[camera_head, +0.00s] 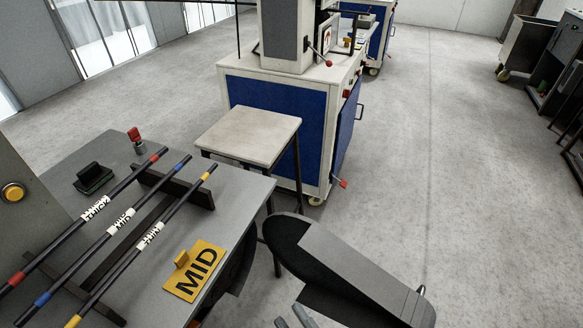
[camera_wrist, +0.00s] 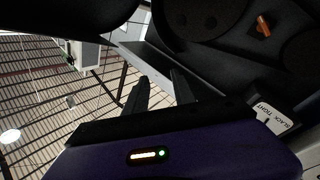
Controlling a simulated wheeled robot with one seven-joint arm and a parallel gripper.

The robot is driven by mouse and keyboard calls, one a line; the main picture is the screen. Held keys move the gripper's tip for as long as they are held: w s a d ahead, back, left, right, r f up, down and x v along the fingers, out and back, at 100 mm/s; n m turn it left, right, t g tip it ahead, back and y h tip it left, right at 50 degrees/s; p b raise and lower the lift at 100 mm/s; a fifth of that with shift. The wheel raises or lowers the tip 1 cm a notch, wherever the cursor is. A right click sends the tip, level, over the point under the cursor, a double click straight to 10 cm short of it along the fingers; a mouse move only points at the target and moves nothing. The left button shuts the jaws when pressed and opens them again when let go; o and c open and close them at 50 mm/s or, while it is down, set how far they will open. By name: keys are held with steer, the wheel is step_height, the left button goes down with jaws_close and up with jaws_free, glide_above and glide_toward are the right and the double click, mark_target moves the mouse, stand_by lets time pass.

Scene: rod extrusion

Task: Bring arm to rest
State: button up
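My arm (camera_head: 350,265) shows at the bottom of the head view, to the right of the grey workbench and clear of the rods. My gripper (camera_wrist: 158,82) shows in the wrist view with two dark fingers apart and nothing seen between them. In the head view I cannot make out the fingertips clearly. Three black rods lie side by side on a rack on the bench: one with red bands (camera_head: 127,182), one with blue bands (camera_head: 150,198) and one with yellow bands (camera_head: 177,212).
A yellow MID sign (camera_head: 195,271) lies on the grey bench (camera_head: 232,196) near its edge. A small table (camera_head: 248,135) stands beyond it, beside a blue and white machine (camera_head: 280,110). A labelled block (camera_wrist: 275,121) shows in the wrist view. The floor at right is open.

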steer(key=s+d+r+m+g+h+p, duration=0.1)
steer(key=s+d+r+m+h+p, duration=0.7)
steer(key=s+d, duration=1.1)
step_height(320, 180, up, 8)
steer(key=s+m+h, duration=0.1)
steer(key=m+h, duration=0.2)
steer(key=m, duration=0.3)
steer(key=shift+s+d+r+p, duration=0.2)
steer(key=shift+d+r+p, duration=0.05)
steer(key=shift+p, duration=0.05)
